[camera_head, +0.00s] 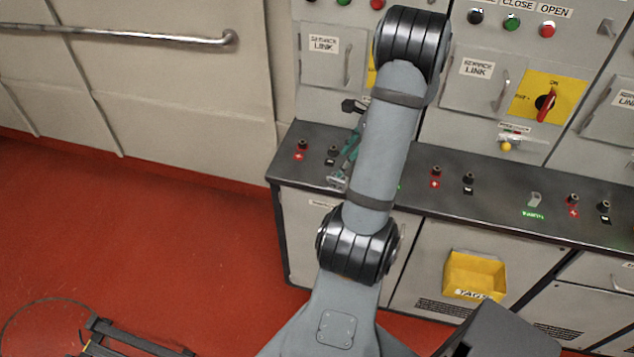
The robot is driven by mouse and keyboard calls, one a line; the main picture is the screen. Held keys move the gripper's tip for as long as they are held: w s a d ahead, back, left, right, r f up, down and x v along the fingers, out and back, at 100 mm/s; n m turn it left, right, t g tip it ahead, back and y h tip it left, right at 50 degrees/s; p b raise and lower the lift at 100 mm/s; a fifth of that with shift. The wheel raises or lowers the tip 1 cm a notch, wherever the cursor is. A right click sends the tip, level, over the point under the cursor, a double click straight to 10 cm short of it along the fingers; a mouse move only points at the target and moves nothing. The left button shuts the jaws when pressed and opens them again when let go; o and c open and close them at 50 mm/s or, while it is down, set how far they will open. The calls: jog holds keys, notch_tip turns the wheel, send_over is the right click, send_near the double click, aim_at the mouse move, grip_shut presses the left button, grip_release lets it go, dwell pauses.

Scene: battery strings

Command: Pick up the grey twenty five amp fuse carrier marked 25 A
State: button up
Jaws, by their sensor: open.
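My gripper (341,178) shows only in part beside my forearm, low over the left part of the dark bench top (482,209). Its jaws are open, and I see nothing between them. My arm hides part of the gripper and the bench behind it. I cannot pick out a fuse carrier marked 25 A. A small pale grey block (534,199) stands on the bench to the right, above a green label (533,214), but no rating on it is readable.
Red and black terminals (435,172) stand along the bench. Grey cabinets with handles rise behind it, with a yellow switch plate (549,97). A yellow TAGS bin (474,272) hangs on the bench front. A handrail (150,36) runs along the left wall; red floor lies open below.

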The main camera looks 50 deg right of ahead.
aim_at(340, 179)
jog(key=f+m, duration=0.1)
jog(key=m, duration=0.2)
jog(key=w+f+m, duration=0.1)
jog(key=f+m, duration=0.1)
jog(key=m, duration=0.1)
jog(key=f+m, duration=0.2)
jog(key=m, duration=0.1)
jog(key=shift+w+d+m, duration=0.35)
jog(key=shift+d+m, duration=0.05)
jog(key=x, duration=0.4)
jog(key=shift+a+f, duration=0.15)
jog(key=shift+a, duration=0.15)
jog(key=shift+w+f, duration=0.25)
jog(key=shift+f, duration=0.1)
jog(key=shift+c, duration=1.1)
jog(key=c, duration=1.1)
jog(key=shift+r, duration=0.15)
